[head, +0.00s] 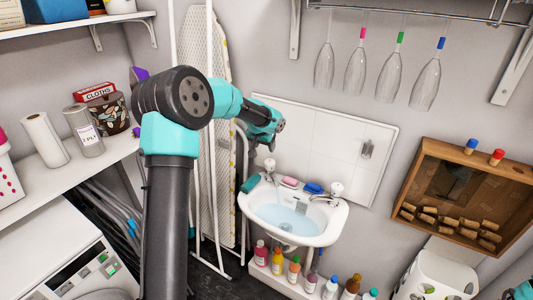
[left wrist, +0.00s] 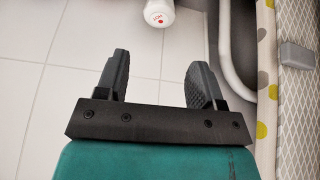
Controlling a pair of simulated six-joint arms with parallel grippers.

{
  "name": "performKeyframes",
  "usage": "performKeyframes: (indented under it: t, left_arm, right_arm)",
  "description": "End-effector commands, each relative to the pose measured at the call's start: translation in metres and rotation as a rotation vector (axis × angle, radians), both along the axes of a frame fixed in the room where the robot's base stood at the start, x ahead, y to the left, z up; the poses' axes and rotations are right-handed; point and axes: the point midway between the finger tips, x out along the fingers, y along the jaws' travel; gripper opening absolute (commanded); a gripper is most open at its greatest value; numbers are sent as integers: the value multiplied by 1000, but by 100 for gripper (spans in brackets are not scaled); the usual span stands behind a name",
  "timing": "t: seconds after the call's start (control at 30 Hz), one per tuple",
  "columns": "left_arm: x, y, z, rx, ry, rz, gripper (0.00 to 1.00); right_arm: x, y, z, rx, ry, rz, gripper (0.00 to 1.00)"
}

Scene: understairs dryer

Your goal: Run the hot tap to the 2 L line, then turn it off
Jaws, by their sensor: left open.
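A white basin (head: 247,205) on the back wall holds pale blue water (head: 285,217). A tap (head: 269,166) stands at its left rear and another tap (head: 336,190) at its right rear. In the left wrist view a white knob marked with a red dot, the hot tap (left wrist: 158,12), shows at the top edge. My left gripper (left wrist: 160,63) is open and empty, the knob beyond its fingertips and apart from them. In the head view the left gripper (head: 272,137) is above the left tap. I cannot read a level line or tell whether water runs. My right gripper is out of view.
An ironing board (head: 220,130) stands left of the basin. Soaps (head: 290,182) sit on the basin's back edge. Several bottles (head: 294,268) line the ledge below. Glasses (head: 356,68) hang above, and a wooden box (head: 418,175) is at the right.

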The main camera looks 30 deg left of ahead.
Motion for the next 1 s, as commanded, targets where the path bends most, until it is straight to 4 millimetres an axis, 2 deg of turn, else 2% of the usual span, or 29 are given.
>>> performKeyframes:
  t: [0.03, 0.2, 0.4, 0.83, 0.93, 1.0]
  left_arm:
    - [-4, 0, 10, 1, -3, 0, 62]
    - [-13, -2, 32, 0, -1, 0, 62]
    - [-18, -2, 42, 0, 1, 0, 62]
    - [-18, -2, 41, -1, 2, 0, 62]
    - [-22, -6, 32, -12, 13, -6, 62]
    - [-31, -12, 17, -30, 34, -12, 62]
  right_arm:
    - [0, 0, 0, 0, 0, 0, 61]
    - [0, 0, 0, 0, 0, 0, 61]
    - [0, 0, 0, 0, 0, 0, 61]
    - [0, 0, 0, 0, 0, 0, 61]
    - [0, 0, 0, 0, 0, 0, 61]
    - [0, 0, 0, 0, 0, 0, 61]
